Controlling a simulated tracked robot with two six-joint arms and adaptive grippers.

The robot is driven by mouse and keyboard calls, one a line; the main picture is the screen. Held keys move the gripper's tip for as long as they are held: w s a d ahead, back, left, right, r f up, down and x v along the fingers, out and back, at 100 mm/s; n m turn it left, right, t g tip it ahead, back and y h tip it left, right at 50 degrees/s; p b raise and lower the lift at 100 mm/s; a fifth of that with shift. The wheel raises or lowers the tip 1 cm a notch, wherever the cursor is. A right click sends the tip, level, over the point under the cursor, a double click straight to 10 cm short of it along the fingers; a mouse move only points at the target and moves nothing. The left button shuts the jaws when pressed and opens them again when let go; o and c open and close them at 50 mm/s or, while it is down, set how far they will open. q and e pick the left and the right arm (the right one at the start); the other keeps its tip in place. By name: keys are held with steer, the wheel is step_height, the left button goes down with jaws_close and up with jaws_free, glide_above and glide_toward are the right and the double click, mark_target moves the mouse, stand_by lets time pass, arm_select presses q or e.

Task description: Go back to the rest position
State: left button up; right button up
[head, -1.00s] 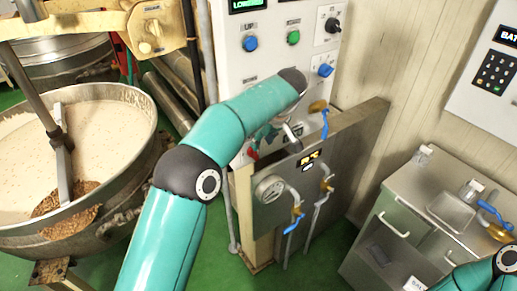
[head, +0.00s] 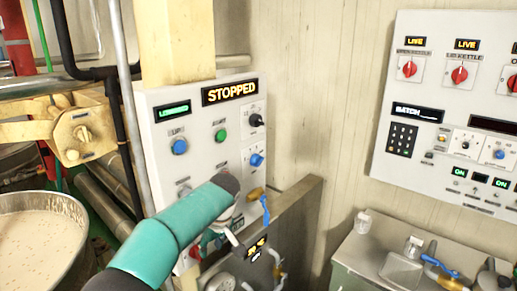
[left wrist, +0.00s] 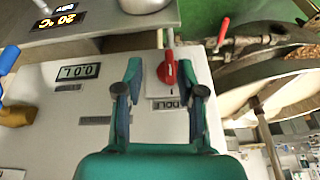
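My left gripper (left wrist: 158,95) is open in the left wrist view, its two fingers spread over a white panel face. A red rotary knob (left wrist: 170,71) on that panel shows between the fingertips, nearer the right finger; I cannot tell whether they touch. In the head view my left arm reaches from the bottom left to the control panel (head: 150,125), and its gripper is mostly hidden behind the wrist. The panel's display (head: 230,92) reads STOPPED. The kettle (head: 40,240) with pale nougat stands at the left. My right gripper is out of view.
A steel sink cabinet (head: 390,240) with blue-handled taps stands at the lower right. A second wall panel (head: 450,110) with red switches hangs above it. A steel plate (head: 300,215) stands beside the control panel. The wall between the panels is bare.

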arm_select(q)
steer(key=s+d+f+m+g+h, duration=0.15)
steer(key=s+f, duration=0.25)
steer(key=f, duration=0.4)
steer(key=s+d+f+m+h, duration=0.15)
steer(key=s+f, duration=0.25)
steer(key=f, duration=0.5)
steer(key=s+d+f+m+g+h, duration=0.1)
steer(key=s+f+m+h, duration=0.15)
steer(key=s+f, duration=0.8)
steer(key=s, duration=0.6)
steer(key=s+a+f+m+h, duration=0.1)
steer(key=s+f, duration=0.3)
steer(key=s, duration=0.5)
steer(key=shift+s+f+t, duration=0.3)
steer(key=shift+s+t, duration=0.05)
